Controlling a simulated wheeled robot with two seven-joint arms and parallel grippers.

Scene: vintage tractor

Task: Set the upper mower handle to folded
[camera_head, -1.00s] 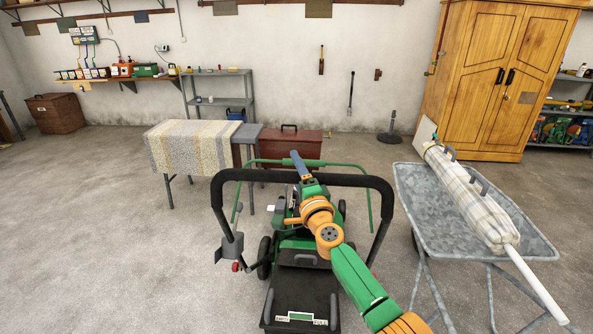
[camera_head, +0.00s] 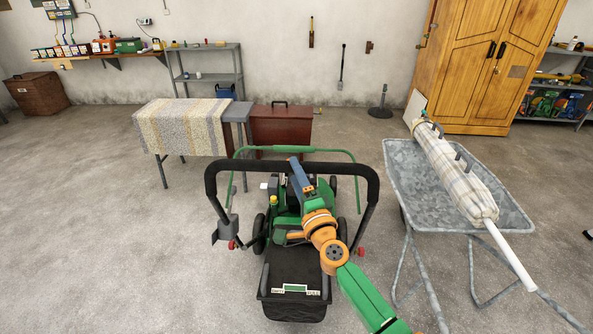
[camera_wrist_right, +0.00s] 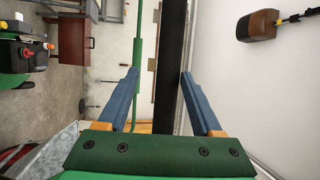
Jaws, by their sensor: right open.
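The green mower (camera_head: 292,215) stands on the floor in the middle of the head view, its black bag toward me. Its black upper handle (camera_head: 345,171) is a raised loop above the mower, with a thin green bail (camera_head: 345,152) behind it. Red knobs show low on the handle's left (camera_head: 232,244) and right (camera_head: 361,252). My right gripper (camera_head: 298,170) is at the middle of the handle's top bar. In the right wrist view its blue fingers are apart, with the black bar (camera_wrist_right: 170,50) between them in the picture; contact cannot be told. My left gripper is out of view.
A metal wheelbarrow (camera_head: 420,200) with a long wrapped bundle (camera_head: 455,175) stands close on the right. A cloth-covered table (camera_head: 180,130) stands at the left, and a red-brown chest (camera_head: 282,128) is behind the mower. The floor at the front left is clear.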

